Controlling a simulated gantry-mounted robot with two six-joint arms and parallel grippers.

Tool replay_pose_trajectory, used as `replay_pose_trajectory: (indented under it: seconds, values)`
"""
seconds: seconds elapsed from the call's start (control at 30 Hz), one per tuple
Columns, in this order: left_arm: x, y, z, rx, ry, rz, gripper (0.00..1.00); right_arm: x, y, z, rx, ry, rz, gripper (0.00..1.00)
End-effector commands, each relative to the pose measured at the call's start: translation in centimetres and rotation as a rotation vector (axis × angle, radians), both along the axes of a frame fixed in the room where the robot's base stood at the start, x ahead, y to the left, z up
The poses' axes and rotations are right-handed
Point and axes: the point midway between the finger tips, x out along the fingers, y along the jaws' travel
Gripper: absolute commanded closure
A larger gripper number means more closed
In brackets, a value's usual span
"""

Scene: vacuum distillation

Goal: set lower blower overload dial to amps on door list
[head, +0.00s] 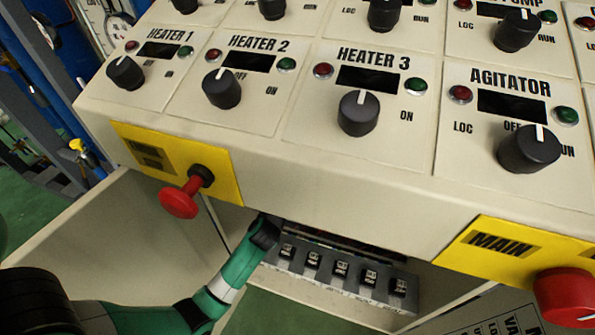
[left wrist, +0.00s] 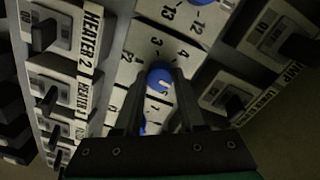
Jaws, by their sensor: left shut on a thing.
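In the left wrist view a blue round dial (left wrist: 158,76) with a pale slot mark sits on a white scale plate with printed numbers, 3 and 4 readable just above it. The fingers of my left gripper (left wrist: 161,92) are closed on its two sides. The dial's exact setting cannot be read. In the head view my left arm reaches under the console into the open cabinet, and its fingertips are hidden. An open door panel with a printed sheet (head: 500,318) shows at the bottom right; only a few letters are readable. My right gripper is not in view.
More blue dials (left wrist: 205,4) lie along the row. Dark switches labelled HEATER 2 (left wrist: 46,34) and others flank it. Another door panel (head: 120,235) stands at left.

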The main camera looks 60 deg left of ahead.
Motion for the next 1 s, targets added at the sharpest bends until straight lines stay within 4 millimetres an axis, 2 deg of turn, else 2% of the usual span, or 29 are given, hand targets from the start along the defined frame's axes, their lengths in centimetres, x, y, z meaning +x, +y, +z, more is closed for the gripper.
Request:
replay_pose_trajectory:
  seconds: [0.3, 0.73, 0.77, 0.9, 1.0]
  values:
    - [0.00, 0.02, 0.05, -0.061, -0.063, 0.000, 1.00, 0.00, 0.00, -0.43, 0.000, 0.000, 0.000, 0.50]
    - [0.00, 0.00, 0.09, -0.065, -0.068, 0.000, 1.00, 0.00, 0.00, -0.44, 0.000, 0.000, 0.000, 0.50]
    - [0.00, 0.00, 0.09, -0.065, -0.068, 0.000, 0.55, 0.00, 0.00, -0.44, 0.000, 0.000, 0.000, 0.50]
    - [0.00, 0.00, 0.07, -0.065, -0.068, 0.000, 0.30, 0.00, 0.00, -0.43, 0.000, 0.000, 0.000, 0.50]
    - [0.00, 0.01, 0.05, -0.066, -0.067, 0.001, 0.30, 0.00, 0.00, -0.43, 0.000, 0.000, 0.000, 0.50]
